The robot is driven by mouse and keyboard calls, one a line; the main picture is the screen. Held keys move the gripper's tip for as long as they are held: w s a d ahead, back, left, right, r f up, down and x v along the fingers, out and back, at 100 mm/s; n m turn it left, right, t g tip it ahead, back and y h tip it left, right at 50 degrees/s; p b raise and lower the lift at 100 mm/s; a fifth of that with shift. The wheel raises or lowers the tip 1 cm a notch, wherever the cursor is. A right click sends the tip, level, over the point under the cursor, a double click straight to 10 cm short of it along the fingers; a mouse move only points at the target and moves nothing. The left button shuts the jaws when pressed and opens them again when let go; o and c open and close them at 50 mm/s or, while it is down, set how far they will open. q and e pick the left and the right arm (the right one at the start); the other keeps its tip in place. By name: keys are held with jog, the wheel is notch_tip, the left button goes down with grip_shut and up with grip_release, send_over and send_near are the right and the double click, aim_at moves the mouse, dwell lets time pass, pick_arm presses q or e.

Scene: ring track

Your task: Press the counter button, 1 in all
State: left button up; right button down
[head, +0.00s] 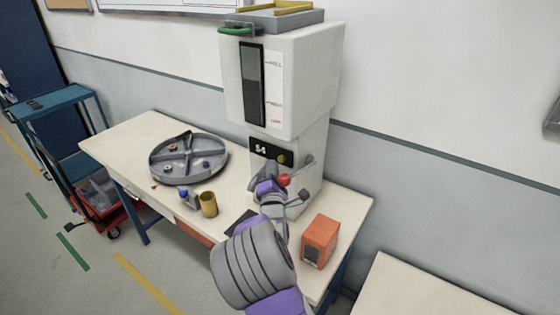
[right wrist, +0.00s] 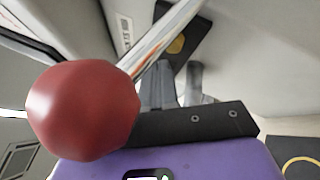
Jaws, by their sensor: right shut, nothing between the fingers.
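The white machine (head: 285,85) stands at the back of the bench. On its front is a black counter panel (head: 259,149) with a small display reading what looks like 54. A round yellow button (head: 282,159) sits at the panel's right end; it also shows in the right wrist view (right wrist: 177,44). My right gripper (head: 268,170) is shut and empty, just below the panel. In the right wrist view its fingertips (right wrist: 160,66) point toward the panel, just below the button in the picture. I cannot tell whether they touch it. My left gripper is not in view.
A red ball knob (head: 285,180) is close beside my right gripper and looms large in the wrist view (right wrist: 83,110). A grey divided round tray (head: 188,176), a brass-coloured cup (head: 208,204) and an orange box (head: 319,241) stand on the bench (head: 125,142).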

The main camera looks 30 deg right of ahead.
dwell(0.6)
jog(key=shift+w+d, duration=0.2)
jog(key=shift+d, duration=0.2)
